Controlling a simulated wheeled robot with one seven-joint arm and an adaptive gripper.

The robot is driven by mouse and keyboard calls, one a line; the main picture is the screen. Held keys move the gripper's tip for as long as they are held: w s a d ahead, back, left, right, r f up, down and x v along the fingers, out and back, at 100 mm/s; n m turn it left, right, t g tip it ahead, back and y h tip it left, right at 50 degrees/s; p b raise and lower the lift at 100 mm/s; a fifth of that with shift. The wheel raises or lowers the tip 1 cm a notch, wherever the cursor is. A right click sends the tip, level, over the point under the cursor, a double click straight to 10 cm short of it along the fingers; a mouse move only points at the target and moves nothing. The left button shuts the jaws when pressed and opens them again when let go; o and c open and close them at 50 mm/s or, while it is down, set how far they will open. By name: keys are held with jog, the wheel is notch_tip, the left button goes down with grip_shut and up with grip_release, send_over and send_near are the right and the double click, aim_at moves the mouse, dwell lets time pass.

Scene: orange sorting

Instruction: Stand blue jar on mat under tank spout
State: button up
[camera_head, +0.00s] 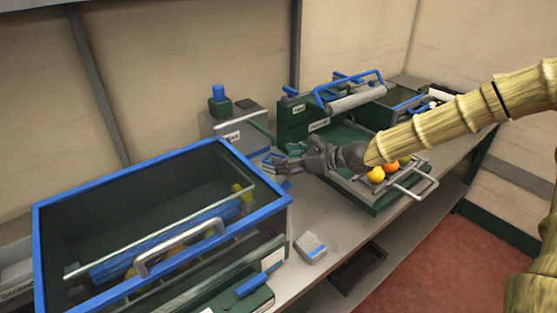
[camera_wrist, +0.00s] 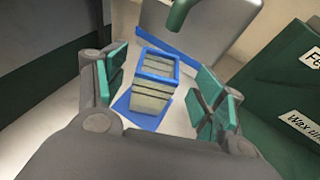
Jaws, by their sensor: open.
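The blue jar (camera_wrist: 152,97), a square pale see-through body with a blue rim, stands upright in the wrist view. The blue mat (camera_wrist: 132,118) shows under and beside its base. My gripper (camera_wrist: 163,78) is open, its green-padded fingers on either side of the jar with gaps between. The green spout (camera_wrist: 182,12) hangs just beyond the jar at the top of that view. In the head view, my gripper (camera_head: 277,164) is in front of the grey tank (camera_head: 232,130), and the jar is largely hidden by its fingers.
A large blue-rimmed glass-lidded case (camera_head: 160,220) stands at the left. A green machine (camera_head: 300,120) stands behind my arm, with a tray of fruit (camera_head: 376,174) at the right. A small grey box (camera_head: 310,247) lies on the bench front, with bare bench around it.

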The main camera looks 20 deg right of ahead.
jog(key=v, duration=0.7)
jog(key=shift+s, duration=0.15)
